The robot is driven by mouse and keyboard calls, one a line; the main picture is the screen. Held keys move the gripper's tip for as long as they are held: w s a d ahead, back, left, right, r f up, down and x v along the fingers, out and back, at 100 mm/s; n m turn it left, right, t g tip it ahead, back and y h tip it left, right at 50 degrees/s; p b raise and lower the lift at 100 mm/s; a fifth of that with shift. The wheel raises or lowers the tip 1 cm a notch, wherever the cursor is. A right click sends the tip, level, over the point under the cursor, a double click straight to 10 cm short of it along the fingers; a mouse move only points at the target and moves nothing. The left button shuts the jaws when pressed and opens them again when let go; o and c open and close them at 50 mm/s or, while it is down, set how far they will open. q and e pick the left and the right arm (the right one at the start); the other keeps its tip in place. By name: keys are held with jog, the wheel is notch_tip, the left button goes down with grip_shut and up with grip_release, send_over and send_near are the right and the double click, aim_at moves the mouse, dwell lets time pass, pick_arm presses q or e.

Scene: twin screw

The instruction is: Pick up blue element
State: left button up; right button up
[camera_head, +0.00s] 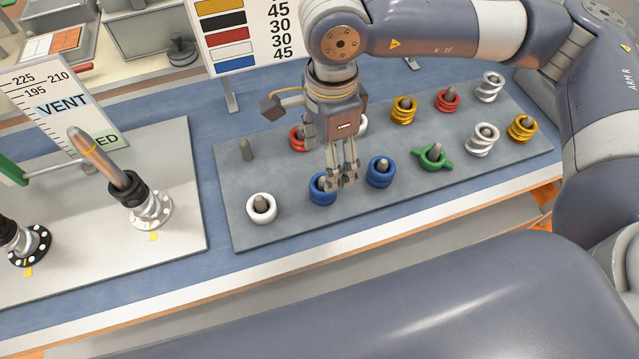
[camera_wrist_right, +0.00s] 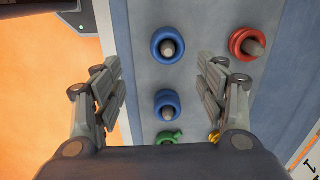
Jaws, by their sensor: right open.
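Two blue ring-shaped elements sit on pegs in the front row of the grey board. The left blue element (camera_head: 317,197) is partly hidden behind my right gripper (camera_head: 342,186). The right blue element (camera_head: 380,181) stands just to the right of the fingers. The right wrist view shows one blue element (camera_wrist_right: 160,38) higher up and the other (camera_wrist_right: 159,110) below it. My right gripper (camera_wrist_right: 162,80) is open and empty, its fingers pointing down and spread to either side of the blue elements' column. My left gripper is not in view.
The board (camera_head: 300,225) also holds a white ring (camera_head: 251,213), a green winged element (camera_head: 432,163), and red, yellow and white elements. Lever fittings (camera_head: 125,190) and a colour chart (camera_head: 240,45) stand nearby.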

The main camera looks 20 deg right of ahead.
aim_at(324, 179)
notch_tip(324, 179, down, 6)
jog(key=shift+w+p, duration=0.15)
jog(key=shift+p, duration=0.5)
jog(key=f, duration=0.1)
jog(key=f+p, duration=0.1)
jog(key=f, duration=0.1)
jog(key=w+f+p, duration=0.1)
jog(key=shift+a+f, duration=0.2)
jog(key=shift+f, duration=0.5)
jog(key=c, duration=1.3)
